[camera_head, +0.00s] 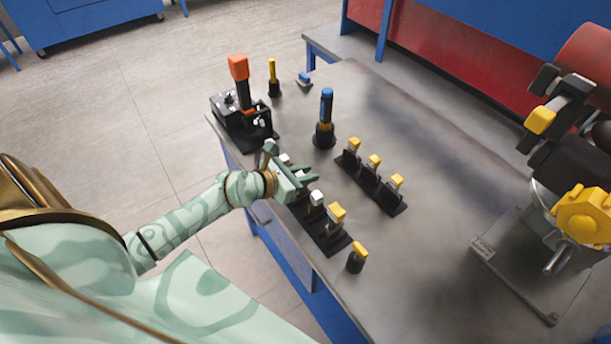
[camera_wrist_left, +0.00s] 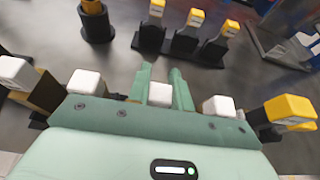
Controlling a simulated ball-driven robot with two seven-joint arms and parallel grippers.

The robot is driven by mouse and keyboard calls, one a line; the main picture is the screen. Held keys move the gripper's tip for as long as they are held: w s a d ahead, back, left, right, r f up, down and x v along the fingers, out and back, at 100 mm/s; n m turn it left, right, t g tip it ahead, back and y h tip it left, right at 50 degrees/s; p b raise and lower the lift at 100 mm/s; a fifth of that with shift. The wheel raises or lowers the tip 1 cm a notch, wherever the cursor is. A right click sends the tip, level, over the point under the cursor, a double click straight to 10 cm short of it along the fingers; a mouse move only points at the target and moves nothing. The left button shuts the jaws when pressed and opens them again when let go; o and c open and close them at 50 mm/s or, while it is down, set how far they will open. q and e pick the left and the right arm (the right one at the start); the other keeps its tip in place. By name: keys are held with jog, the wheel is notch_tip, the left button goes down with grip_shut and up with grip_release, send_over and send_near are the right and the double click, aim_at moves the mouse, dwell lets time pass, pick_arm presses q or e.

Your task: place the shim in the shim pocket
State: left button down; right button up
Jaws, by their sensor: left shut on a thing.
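My left gripper (camera_head: 303,179) is over the near black rack (camera_head: 333,247) on the grey table. In the left wrist view, the two green fingers of my left gripper (camera_wrist_left: 160,83) are shut on a white-capped piece (camera_wrist_left: 160,95). Other white-capped pieces stand in this row, one of them (camera_head: 317,197) just in front of the gripper. I cannot tell which piece is the shim or which opening is the shim pocket. The lower part of the gripped piece is hidden. My right gripper is not in view.
A second black rack (camera_head: 372,187) holds yellow-topped pieces. A blue-handled tool (camera_head: 326,110) stands in a black holder behind. A black device with an orange-topped lever (camera_head: 239,70) is at the back left. A machine with yellow parts (camera_head: 585,215) stands at right. The table's middle is clear.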

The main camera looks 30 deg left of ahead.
pick_arm(q)
jog(key=shift+r, duration=0.1)
jog(key=shift+f, duration=0.2)
jog(key=c, duration=1.3)
grip_release()
jog(key=shift+o, duration=0.2)
jog(key=shift+r, duration=0.1)
